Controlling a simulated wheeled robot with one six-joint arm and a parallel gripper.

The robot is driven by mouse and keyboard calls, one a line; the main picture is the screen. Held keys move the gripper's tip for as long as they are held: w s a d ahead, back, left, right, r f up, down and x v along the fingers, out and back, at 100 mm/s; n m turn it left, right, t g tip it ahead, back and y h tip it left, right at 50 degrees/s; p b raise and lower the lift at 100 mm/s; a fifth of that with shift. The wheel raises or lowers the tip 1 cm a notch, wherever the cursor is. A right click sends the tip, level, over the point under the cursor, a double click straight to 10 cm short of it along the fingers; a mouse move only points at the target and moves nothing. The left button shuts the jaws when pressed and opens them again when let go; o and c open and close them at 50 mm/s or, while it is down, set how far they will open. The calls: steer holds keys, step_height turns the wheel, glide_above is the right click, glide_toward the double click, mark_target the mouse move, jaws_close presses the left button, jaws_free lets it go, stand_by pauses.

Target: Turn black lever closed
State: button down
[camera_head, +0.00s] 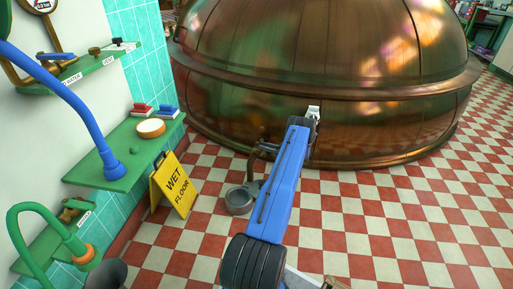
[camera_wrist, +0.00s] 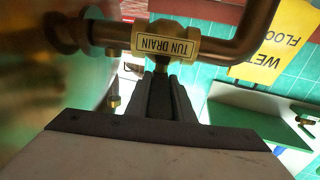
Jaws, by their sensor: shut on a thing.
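In the wrist view, my gripper (camera_wrist: 163,82) is shut on the black lever (camera_wrist: 161,96) of a brass valve. The lever is a dark piece between the two fingers, mostly hidden by them. The valve sits on a brass pipe (camera_wrist: 230,48) that bends away at the right. In the head view, the brown drain pipe (camera_head: 256,158) shows left of my blue arm. The lever and fingertips are not clear there.
A large copper kettle (camera_head: 330,125) stands behind my arm. A grey bucket (camera_head: 239,201) is on the floor below the pipe. A yellow wet floor sign (camera_head: 174,186) stands left, beside a green shelf (camera_head: 105,171). The checkered floor at right is clear.

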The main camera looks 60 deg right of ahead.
steer(key=shift+w+d+r+n+y, duration=0.1)
steer(key=shift+w+r+n+y, duration=0.1)
steer(key=shift+n+y, duration=0.3)
steer(key=c, duration=1.5)
jaws_free()
steer(key=shift+f, duration=0.1)
steer(key=shift+s, duration=0.1)
steer(key=s+d, duration=0.1)
steer(key=s, duration=0.4)
steer(key=s+d, duration=0.1)
steer(key=s, duration=0.5)
steer(key=s+d, duration=0.1)
steer(key=s, duration=0.5)
steer(key=shift+d, duration=0.3)
